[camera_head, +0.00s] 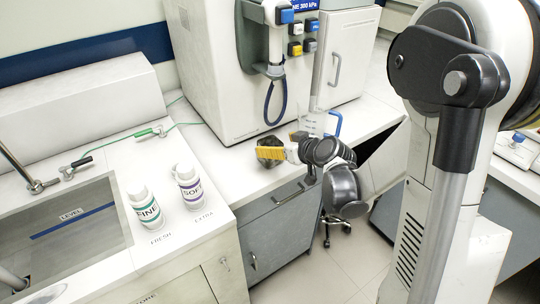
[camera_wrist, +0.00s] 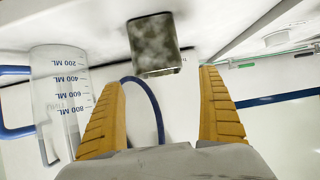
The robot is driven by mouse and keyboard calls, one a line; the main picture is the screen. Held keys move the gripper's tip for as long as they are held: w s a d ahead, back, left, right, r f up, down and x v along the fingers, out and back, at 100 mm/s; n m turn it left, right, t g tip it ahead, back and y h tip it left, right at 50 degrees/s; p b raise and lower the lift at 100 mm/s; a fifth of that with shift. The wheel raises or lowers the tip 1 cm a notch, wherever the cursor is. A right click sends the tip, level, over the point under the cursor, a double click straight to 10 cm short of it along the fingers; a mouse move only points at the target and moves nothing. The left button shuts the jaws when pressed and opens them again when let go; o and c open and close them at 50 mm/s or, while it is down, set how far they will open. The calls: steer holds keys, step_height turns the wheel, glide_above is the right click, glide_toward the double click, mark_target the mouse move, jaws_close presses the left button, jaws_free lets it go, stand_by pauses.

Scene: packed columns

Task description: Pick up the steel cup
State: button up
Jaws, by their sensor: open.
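The steel cup (camera_wrist: 153,46) is a mottled grey metal cylinder in the upper middle of the wrist view, which looks upside down. It lies beyond the fingertips, roughly between their lines, with a visible gap to them. In the head view the cup (camera_head: 270,141) stands on the white counter, partly hidden behind a yellow finger. My gripper (camera_wrist: 160,80) is open and empty, its two yellow ribbed fingers spread apart. In the head view my gripper (camera_head: 263,153) is over the counter's front edge at the cup.
A clear measuring beaker with a blue handle (camera_wrist: 62,95) stands close beside one finger; it also shows in the head view (camera_head: 312,123). A white machine with a dark blue hose (camera_head: 268,105) rises behind. Two white bottles (camera_head: 190,186) and a sink are to the left.

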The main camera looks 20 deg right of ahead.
mark_target(265, 142)
steer(key=b+x, duration=0.1)
steer(key=x, duration=0.3)
steer(key=shift+w+f+b, duration=0.15)
steer(key=shift+f+b, duration=0.15)
steer(key=shift+f, duration=0.05)
steer(key=shift+r, duration=0.1)
steer(key=shift+c, duration=0.4)
steer(key=c, duration=1.3)
steer(key=shift+r, duration=0.1)
